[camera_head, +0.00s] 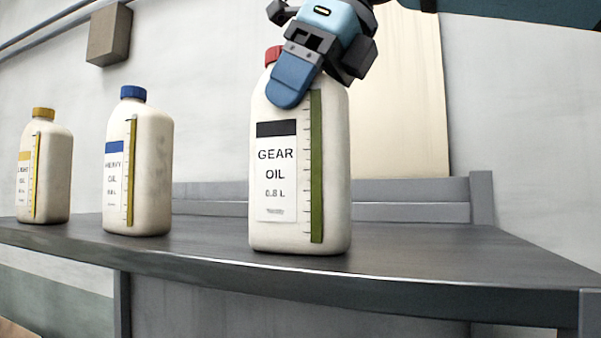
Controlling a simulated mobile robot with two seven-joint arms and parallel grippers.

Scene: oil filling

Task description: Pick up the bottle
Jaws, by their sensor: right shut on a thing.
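A white bottle (285,220) labelled GEAR OIL, with a red cap and a green level strip, stands upright on the dark table in the middle of the head view. My right gripper (291,80) comes down from the upper right and is shut on this bottle near its cap. A blue finger lies over the bottle's shoulder and hides part of the cap; the other finger is not clearly seen. My left gripper is not in view.
A blue-capped white bottle (150,190) and a yellow-capped one (55,175) stand to the left on the table (420,255). The table is clear to the right, with a grey raised rail (400,190) behind. A brown box (109,35) is on the wall.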

